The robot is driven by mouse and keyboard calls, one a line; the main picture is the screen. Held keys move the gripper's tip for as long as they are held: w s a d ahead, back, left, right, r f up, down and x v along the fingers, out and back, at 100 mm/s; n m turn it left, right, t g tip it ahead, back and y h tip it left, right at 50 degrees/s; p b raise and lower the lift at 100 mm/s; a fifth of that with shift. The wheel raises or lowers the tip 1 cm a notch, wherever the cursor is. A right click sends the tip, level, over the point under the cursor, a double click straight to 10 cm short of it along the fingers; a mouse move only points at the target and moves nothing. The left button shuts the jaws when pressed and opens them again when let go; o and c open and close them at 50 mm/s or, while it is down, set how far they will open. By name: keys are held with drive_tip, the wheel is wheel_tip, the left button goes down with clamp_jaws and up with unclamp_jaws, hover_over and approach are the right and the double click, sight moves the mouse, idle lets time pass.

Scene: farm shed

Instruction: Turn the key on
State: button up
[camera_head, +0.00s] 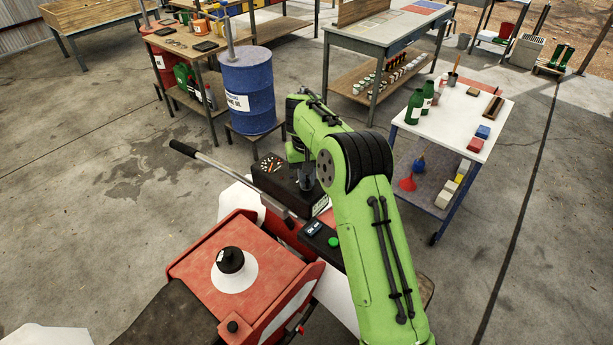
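A red machine (205,268) stands at the bottom of the view, with a black dash box (262,186) on it that carries a round dial gauge (271,163). A small dark panel (322,243) with a blue lettered label (313,228) and a green button (334,242) sits in front of the box. I cannot make out a key; it may be hidden by my gripper or arm. My gripper (307,183) points down over the right part of the dash box. Its fingers are small and dark there, and I cannot tell whether they are open or touch anything.
A long grey lever (232,178) with a black grip rises left of the dash box. A blue drum (247,90) stands behind. A white cart (462,118) with bottles is close on the right. Concrete floor is open at left.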

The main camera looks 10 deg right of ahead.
sight(307, 177)
clamp_jaws()
drive_tip(key=m, duration=0.4)
drive_tip(key=shift+m, duration=0.3)
drive_tip(key=shift+o, duration=2.2)
unclamp_jaws()
wheel_tip(307, 177, up, 16)
drive_tip(key=p, duration=0.4)
drive_tip(key=shift+p, duration=0.3)
